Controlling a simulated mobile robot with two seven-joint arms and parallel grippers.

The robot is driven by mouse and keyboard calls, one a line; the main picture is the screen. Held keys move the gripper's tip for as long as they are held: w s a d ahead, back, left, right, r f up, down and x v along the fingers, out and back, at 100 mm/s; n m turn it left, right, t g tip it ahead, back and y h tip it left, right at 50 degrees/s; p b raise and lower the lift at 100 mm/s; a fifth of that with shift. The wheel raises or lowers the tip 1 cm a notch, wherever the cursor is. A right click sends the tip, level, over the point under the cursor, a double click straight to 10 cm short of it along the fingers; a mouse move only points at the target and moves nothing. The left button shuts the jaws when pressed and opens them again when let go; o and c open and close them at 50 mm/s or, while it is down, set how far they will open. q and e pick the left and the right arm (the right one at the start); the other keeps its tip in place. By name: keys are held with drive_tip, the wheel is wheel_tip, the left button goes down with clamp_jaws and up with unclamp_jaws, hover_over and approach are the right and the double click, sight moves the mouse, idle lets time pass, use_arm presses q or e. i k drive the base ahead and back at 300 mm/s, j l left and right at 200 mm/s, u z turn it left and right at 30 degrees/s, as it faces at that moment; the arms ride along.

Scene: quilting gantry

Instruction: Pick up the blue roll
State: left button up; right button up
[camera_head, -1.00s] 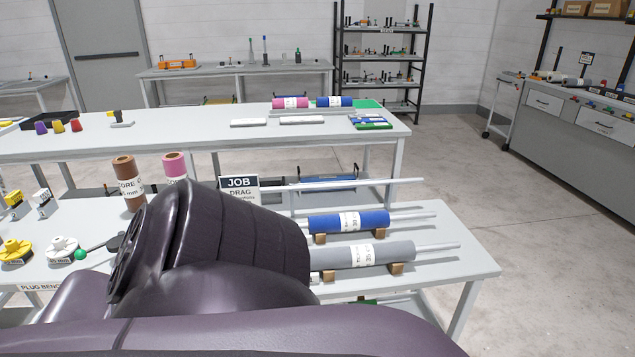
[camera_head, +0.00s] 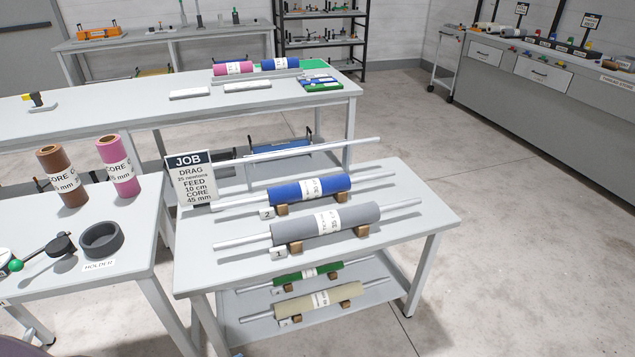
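A blue roll (camera_head: 287,193) with a white label band lies on a pale rod on the grey table (camera_head: 425,226) in the middle. It rests on small wooden blocks beside a tag marked 2. A grey roll (camera_head: 297,231) lies parallel in front of it, by a tag marked 1. A smaller blue roll (camera_head: 268,65) lies on the long back table, beside a pink roll (camera_head: 224,70). Neither of my grippers is in view.
A JOB sign (camera_head: 191,179) stands at the table's left edge. A green roll (camera_head: 289,278) and a beige roll (camera_head: 290,308) lie on the lower shelf. Brown (camera_head: 55,159) and pink (camera_head: 111,150) cores stand on the left bench. The floor at right is clear.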

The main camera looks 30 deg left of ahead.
sight(312, 189)
drive_tip(key=u, duration=0.8)
